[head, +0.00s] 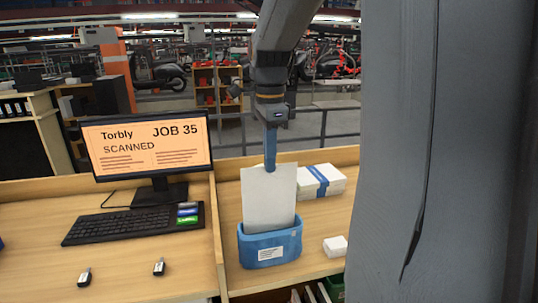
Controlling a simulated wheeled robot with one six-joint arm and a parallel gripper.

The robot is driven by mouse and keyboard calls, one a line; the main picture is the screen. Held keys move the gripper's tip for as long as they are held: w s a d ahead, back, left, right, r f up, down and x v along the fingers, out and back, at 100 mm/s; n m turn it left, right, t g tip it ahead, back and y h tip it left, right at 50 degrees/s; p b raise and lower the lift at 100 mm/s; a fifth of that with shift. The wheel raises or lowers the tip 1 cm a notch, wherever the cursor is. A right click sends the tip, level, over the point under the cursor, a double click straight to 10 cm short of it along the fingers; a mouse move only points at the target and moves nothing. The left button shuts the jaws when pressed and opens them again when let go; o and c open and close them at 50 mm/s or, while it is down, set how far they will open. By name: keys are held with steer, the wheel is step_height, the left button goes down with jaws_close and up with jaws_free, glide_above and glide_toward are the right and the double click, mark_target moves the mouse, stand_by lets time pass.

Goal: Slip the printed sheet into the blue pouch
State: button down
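The white printed sheet (268,200) hangs upright, and its lower edge is hidden behind the front wall of the blue pouch (270,250). The pouch stands on the right part of the wooden desk and has a white label on its front. My gripper (270,165) points down at the sheet's top edge and appears shut on it. The arm comes down from above. Whether the sheet touches the pouch's bottom cannot be seen.
White stacked boxes with a blue band (322,181) lie behind and right of the pouch. A small white block (335,246) lies to its right. A wooden divider (217,245) separates it from the monitor (148,145) and keyboard (130,222) at left.

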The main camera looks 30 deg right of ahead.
steer(key=shift+f+b, duration=0.6)
steer(key=shift+f, duration=0.95)
steer(key=c, duration=2)
jaws_free()
steer(key=shift+r+p, duration=1.3)
steer(key=shift+r, duration=0.35)
steer(key=shift+r+p, duration=0.4)
steer(key=shift+r, duration=2)
